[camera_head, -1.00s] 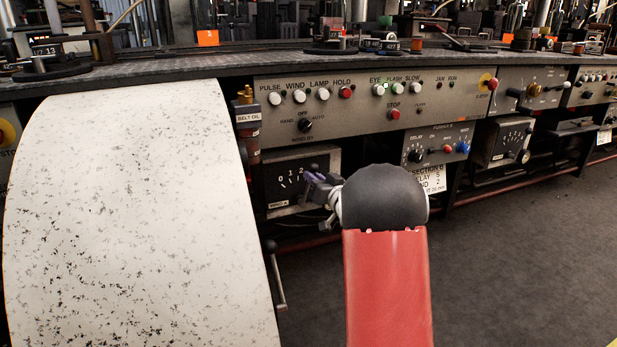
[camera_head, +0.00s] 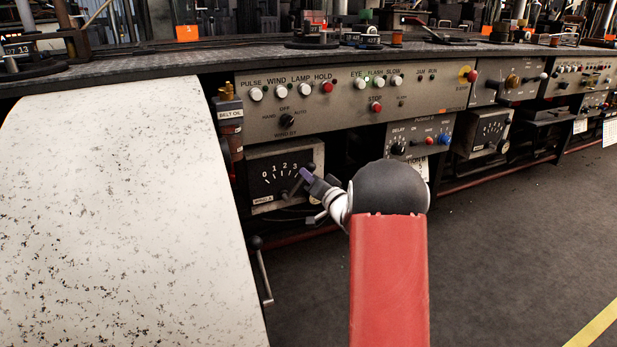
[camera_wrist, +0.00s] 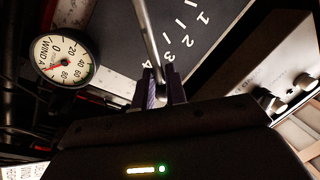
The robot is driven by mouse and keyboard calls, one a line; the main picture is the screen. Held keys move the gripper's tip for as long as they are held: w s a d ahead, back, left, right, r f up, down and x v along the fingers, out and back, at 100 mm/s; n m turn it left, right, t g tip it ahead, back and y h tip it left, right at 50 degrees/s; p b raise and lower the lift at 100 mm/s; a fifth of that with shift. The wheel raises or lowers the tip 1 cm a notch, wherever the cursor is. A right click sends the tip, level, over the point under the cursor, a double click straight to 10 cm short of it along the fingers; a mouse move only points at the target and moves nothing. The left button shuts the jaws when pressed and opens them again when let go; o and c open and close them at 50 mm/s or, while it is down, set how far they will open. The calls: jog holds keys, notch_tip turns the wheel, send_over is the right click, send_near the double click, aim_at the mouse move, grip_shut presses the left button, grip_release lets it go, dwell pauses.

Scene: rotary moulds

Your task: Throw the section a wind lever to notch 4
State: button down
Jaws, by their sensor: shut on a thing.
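The section A wind lever (camera_wrist: 150,40) is a thin metal rod running across a dark numbered plate in the wrist view. My gripper (camera_wrist: 161,88), with purple fingers, is shut on its end. The rod passes close beside the digit 4; the exact notch cannot be told from this angle. In the head view the dark scale plate (camera_head: 277,183), labelled WIND A, shows 0 to 3. There my gripper (camera_head: 302,181) is at the plate's right side and hides what lies behind it, including most of the lever.
A round WIND A gauge (camera_wrist: 64,60) sits beside the plate, its red needle near the low end. A control panel (camera_head: 350,115) with buttons is above. A white speckled panel (camera_head: 110,220) stands at left, with a hanging crank handle (camera_head: 262,270) beside it. Floor at right is clear.

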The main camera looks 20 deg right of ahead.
jog(key=shift+d+r, duration=0.25)
jog(key=shift+r, duration=0.05)
jog(key=c, duration=1.4)
grip_release()
jog(key=shift+d, duration=0.1)
jog(key=shift+c, duration=0.2)
jog(key=shift+f, duration=0.15)
jog(key=s+d+f, duration=0.1)
jog(key=s, duration=0.6)
jog(key=shift+s, duration=0.35)
